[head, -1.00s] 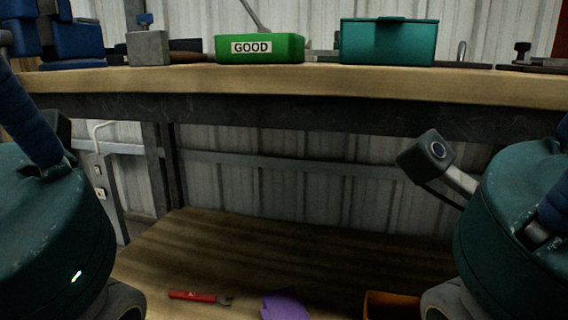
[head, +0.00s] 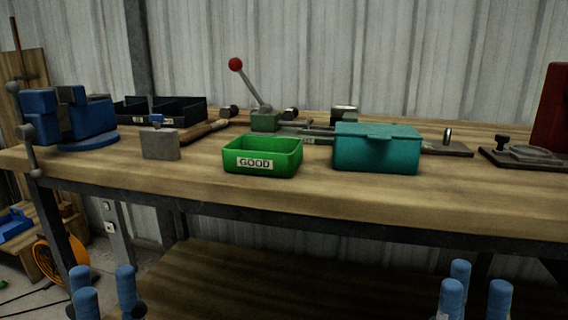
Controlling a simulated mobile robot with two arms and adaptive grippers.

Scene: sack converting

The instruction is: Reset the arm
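My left gripper (head: 103,288) shows at the bottom left of the head view. Its blue fingertips point up and stand apart, with nothing between them. My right gripper (head: 476,287) shows at the bottom right in the same way, with its blue fingertips spread and empty. Both are in front of the workbench (head: 330,207), below its top edge, and touch nothing that I can see. The rest of both arms is below the picture.
On the bench stand a blue vise (head: 65,120), a grey block (head: 160,144), a green GOOD bin (head: 262,155), a teal box (head: 376,149) and a red-knobbed lever press (head: 264,120). A lower shelf (head: 290,275) lies beneath. An orange reel (head: 58,262) is at left.

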